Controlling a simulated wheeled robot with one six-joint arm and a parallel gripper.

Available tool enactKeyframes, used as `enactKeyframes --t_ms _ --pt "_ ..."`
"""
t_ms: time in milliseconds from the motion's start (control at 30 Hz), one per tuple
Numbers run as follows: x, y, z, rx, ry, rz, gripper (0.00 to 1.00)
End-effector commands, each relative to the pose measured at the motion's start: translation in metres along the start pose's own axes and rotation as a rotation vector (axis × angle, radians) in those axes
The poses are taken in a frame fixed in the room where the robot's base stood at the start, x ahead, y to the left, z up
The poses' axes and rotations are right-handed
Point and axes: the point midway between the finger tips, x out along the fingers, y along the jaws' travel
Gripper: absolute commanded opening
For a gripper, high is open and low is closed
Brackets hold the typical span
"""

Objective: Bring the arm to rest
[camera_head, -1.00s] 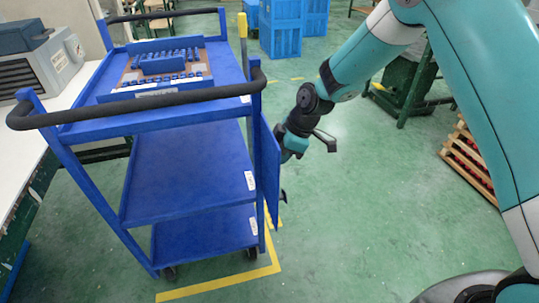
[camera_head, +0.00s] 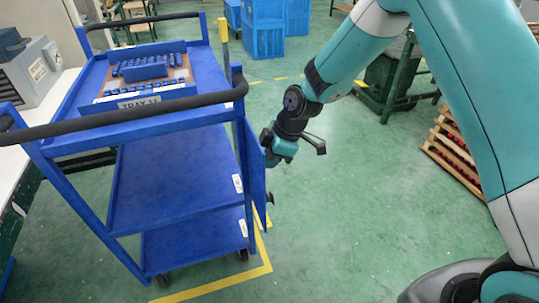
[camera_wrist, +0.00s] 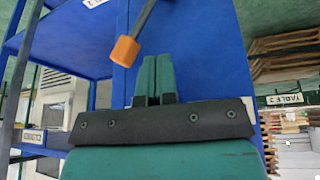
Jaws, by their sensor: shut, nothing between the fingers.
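My teal arm (camera_head: 350,52) reaches down from the upper right, bent at a dark joint, to the right side of a blue cart (camera_head: 175,180). My gripper (camera_head: 268,158) is beside the upright blue panel (camera_head: 255,170) on that side. In the wrist view my gripper's two teal fingers (camera_wrist: 155,75) are together with nothing between them. The blue panel (camera_wrist: 195,45) fills the view behind them. I cannot tell whether the fingers touch it. An orange-tipped dark rod (camera_wrist: 125,50) is just left of the fingertips.
A labelled tray (camera_head: 150,95) with small blue parts lies on the cart's top. A white bench (camera_head: 30,130) stands left. Blue crates (camera_head: 265,30) are behind, and a wooden pallet (camera_head: 460,145) is right. Green floor (camera_head: 350,210) is open right of the cart.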

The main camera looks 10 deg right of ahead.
Motion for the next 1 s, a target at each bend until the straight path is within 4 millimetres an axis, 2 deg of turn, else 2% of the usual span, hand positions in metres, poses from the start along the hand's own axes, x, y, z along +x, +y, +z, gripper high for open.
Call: enactKeyframes --t_ms 100,333,500,733,867,1000 --pt "-0.032 0.002 -0.002 -0.001 0.002 0.006 0.00" --pt "-0.079 0.006 -0.003 -0.001 0.000 0.002 0.00" --pt "-0.097 0.007 -0.003 -0.001 0.001 -0.001 0.00" --pt "-0.110 0.001 -0.008 0.021 0.000 -0.003 0.00" --pt "-0.141 -0.032 -0.025 0.139 -0.003 -0.009 0.00" --pt "-0.185 -0.098 -0.044 0.361 -0.013 -0.022 0.00"
